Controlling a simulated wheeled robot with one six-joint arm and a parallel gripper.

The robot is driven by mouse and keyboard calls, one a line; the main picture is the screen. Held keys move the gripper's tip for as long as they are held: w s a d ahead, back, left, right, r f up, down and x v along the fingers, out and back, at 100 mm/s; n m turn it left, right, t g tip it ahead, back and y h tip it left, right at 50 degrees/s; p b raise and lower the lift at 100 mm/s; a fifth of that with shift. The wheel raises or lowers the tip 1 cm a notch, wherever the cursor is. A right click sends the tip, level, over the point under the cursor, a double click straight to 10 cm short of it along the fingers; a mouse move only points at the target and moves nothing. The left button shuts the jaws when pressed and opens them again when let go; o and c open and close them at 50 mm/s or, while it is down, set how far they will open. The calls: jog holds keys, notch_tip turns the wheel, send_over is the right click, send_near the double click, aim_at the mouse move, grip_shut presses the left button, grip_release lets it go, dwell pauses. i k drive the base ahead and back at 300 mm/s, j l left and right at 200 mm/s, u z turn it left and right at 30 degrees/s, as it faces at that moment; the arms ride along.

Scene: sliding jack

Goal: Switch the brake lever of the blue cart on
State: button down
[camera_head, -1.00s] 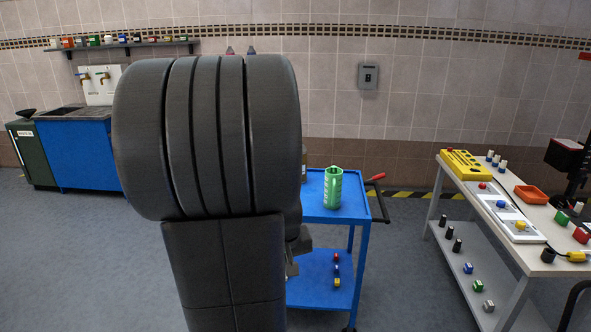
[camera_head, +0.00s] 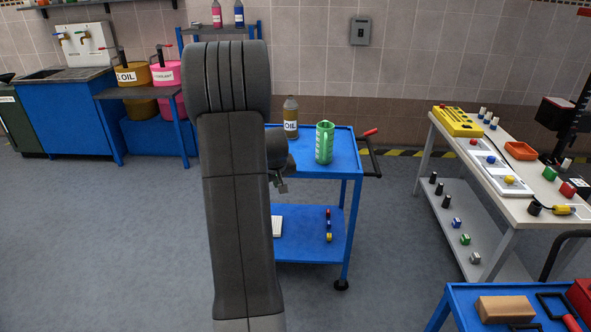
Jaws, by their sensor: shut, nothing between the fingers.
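A blue cart (camera_head: 345,180) with two shelves stands in the middle, partly behind my dark grey arm. A black bar handle sticks out from its right side. A short lever with a red grip (camera_head: 370,132) is at the back right corner by this handle, pointing out to the right. It looks like the brake lever. My gripper (camera_head: 282,187) shows only in part beside my arm, in front of the cart's left side. It is shut and empty, apart from the lever.
A green jug (camera_head: 324,143) and an oil bottle (camera_head: 290,118) stand on the cart. A workbench (camera_head: 470,160) with small parts is at right. Another blue cart (camera_head: 460,300) carrying a cardboard box (camera_head: 506,309) is at lower right. Floor between is clear.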

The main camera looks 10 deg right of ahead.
aim_at(371, 132)
jog(key=i+l+z, duration=0.15)
jog(key=i+z, duration=1.35)
jog(key=i, duration=0.2)
jog(key=i+l+u, duration=0.1)
jog(key=i+u, duration=0.15)
jog(key=u, duration=0.25)
jog(key=i+l+u, duration=0.15)
jog(key=u, duration=0.3)
jog(key=i, duration=0.05)
